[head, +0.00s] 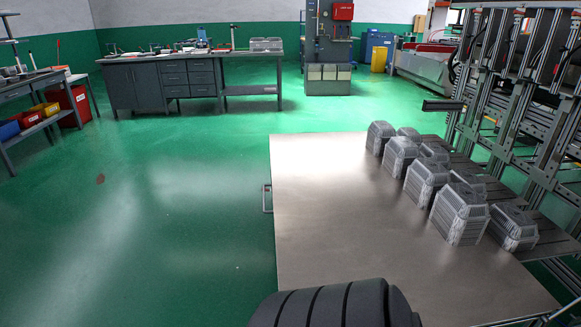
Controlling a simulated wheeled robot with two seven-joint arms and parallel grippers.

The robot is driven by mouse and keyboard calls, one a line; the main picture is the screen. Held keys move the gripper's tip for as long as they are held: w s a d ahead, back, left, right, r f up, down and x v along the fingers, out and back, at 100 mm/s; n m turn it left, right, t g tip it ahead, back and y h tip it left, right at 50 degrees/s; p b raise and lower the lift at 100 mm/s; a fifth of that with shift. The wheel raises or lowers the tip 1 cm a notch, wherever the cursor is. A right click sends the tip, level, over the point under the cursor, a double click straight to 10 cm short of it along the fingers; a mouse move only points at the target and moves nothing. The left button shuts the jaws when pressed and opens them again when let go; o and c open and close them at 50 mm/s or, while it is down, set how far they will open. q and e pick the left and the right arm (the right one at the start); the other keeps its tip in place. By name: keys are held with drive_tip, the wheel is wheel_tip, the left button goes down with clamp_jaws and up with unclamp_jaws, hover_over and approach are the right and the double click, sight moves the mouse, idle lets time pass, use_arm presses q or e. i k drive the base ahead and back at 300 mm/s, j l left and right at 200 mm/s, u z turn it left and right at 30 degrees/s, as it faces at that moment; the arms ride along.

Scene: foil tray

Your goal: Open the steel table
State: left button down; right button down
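The steel table (335,215) is a flat, brownish-grey metal top in the middle and lower right of the head view. A small handle-like bracket (267,198) sticks out from its left edge. The table's near edge is partly hidden at the bottom of the picture. I cannot tell from this view whether the table has a part that stands open or shut. Neither of my grippers is in view.
Several grey ribbed metal housings (459,214) stand in rows along the table's right side, beside a tall metal frame (520,90). A grey workbench (165,85) stands at the back left. Green floor (150,220) left of the table is clear.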

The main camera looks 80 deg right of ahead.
sight(340, 216)
drive_tip(key=i+l+z, duration=0.1)
drive_tip(key=z, duration=0.35)
drive_tip(key=i+z, duration=0.35)
drive_tip(key=z, duration=0.15)
drive_tip(key=i+z, duration=0.2)
drive_tip(key=z, duration=0.25)
drive_tip(key=i+j+z, duration=0.2)
drive_tip(key=z, duration=0.25)
drive_tip(key=i+j+z, duration=0.2)
drive_tip(key=z, duration=0.25)
drive_tip(key=i+z, duration=0.2)
drive_tip(key=z, duration=0.15)
drive_tip(key=i+z, duration=0.2)
drive_tip(key=z, duration=0.15)
drive_tip(key=i+j+z, duration=0.2)
drive_tip(key=j, duration=0.2)
drive_tip(key=i+j+z, duration=1)
drive_tip(key=j, duration=0.25)
